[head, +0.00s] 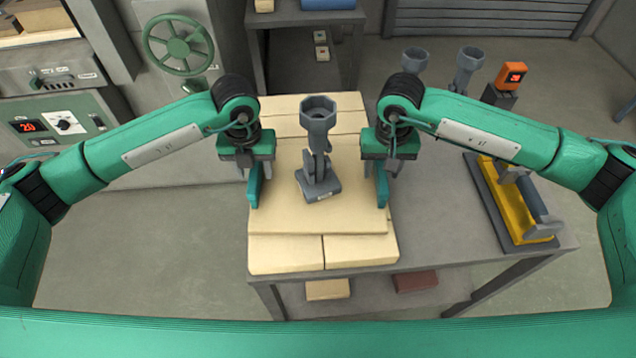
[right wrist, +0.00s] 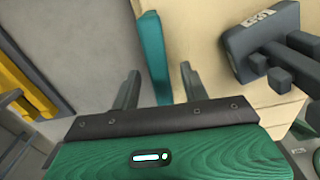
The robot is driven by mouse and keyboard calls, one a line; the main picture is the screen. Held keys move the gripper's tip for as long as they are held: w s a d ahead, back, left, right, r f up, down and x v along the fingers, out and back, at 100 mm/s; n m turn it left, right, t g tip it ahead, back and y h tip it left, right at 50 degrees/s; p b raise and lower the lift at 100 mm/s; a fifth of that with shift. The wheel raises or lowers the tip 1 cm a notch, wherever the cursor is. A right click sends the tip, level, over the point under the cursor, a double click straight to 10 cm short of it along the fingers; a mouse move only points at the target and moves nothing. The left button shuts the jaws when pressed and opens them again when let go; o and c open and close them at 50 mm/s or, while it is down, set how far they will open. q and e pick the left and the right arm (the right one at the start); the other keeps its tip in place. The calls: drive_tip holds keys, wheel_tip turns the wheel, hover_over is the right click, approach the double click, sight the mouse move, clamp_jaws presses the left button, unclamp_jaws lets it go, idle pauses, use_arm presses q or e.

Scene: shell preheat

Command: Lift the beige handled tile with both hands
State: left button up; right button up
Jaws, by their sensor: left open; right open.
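The beige handled tile (head: 290,215) lies flat on a stack of beige blocks, with a teal handle at each side. My left gripper (head: 249,172) is open at the left handle (head: 254,187); whether its fingers straddle the handle is hard to see. My right gripper (head: 384,170) is open at the right handle (head: 382,188). In the right wrist view, the teal handle (right wrist: 151,55) appears between the spread fingers of my right gripper (right wrist: 160,85), with gaps on both sides. A grey stand with a hexagonal cup (head: 318,125) stands upright on the tile.
The beige blocks (head: 285,255) rest on a grey table (head: 445,215). To the right is a yellow and grey fixture (head: 510,205). Grey cups (head: 468,65) and an orange display (head: 512,76) stand behind. A green handwheel (head: 178,46) is at back left.

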use_arm(q)
drive_tip(key=shift+f, duration=1.4)
use_arm(e)
drive_tip(key=shift+f, duration=1.35)
use_arm(q)
clamp_jaws()
use_arm(e)
clamp_jaws()
use_arm(q)
drive_tip(key=shift+r, duration=0.1)
